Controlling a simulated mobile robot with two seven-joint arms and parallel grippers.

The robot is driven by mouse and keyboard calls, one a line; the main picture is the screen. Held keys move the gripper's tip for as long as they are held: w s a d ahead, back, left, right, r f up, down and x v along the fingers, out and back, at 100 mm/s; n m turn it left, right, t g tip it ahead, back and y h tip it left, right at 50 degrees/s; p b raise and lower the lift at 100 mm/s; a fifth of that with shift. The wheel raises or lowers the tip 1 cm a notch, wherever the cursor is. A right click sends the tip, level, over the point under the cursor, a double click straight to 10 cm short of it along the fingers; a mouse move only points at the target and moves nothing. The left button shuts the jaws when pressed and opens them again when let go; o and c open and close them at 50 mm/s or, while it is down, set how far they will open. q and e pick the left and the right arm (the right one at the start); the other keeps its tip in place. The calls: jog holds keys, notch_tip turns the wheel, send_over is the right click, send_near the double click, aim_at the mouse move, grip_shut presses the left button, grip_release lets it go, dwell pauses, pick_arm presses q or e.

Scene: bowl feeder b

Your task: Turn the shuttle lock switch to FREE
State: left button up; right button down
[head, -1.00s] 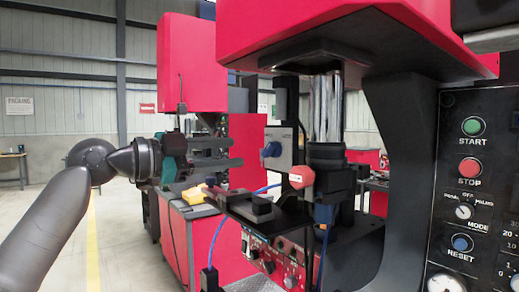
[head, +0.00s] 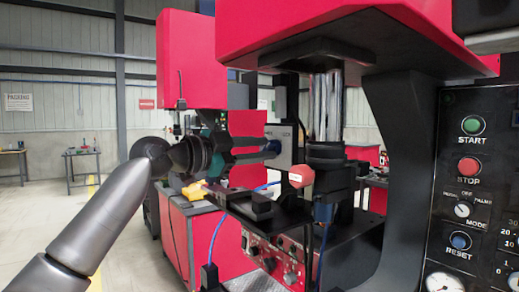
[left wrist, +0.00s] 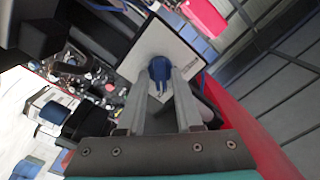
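The shuttle lock switch is a blue knob (head: 273,147) on a light grey plate (head: 285,158), in the middle of the head view. Its lettering is too small to read fully. My left gripper (head: 262,149) reaches toward the knob from the left, with its fingertips close to it. In the left wrist view the blue knob (left wrist: 160,69) lies ahead, between the lines of the two fingers. The left gripper (left wrist: 160,80) is open, one finger on each side. I cannot tell whether a finger touches the knob. My right gripper does not show.
A red knob (head: 301,175) sticks out below and right of the switch. A dark slide (head: 245,203) and a yellow part (head: 195,190) lie under my left gripper. A thick press column (head: 326,110) stands to the right. A control panel (head: 475,200) fills the right edge.

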pick_arm(q)
grip_shut()
dwell(0.4)
jog(key=shift+r+n+p, duration=0.1)
jog(key=shift+n+p, duration=0.9)
jog(key=shift+p, duration=0.25)
jog(key=n+p, duration=0.4)
jog(key=shift+n, duration=0.3)
jog(key=n+p, duration=0.5)
jog(key=n, duration=0.1)
jog(key=shift+n+p, duration=2)
jog(key=shift+n, duration=0.7)
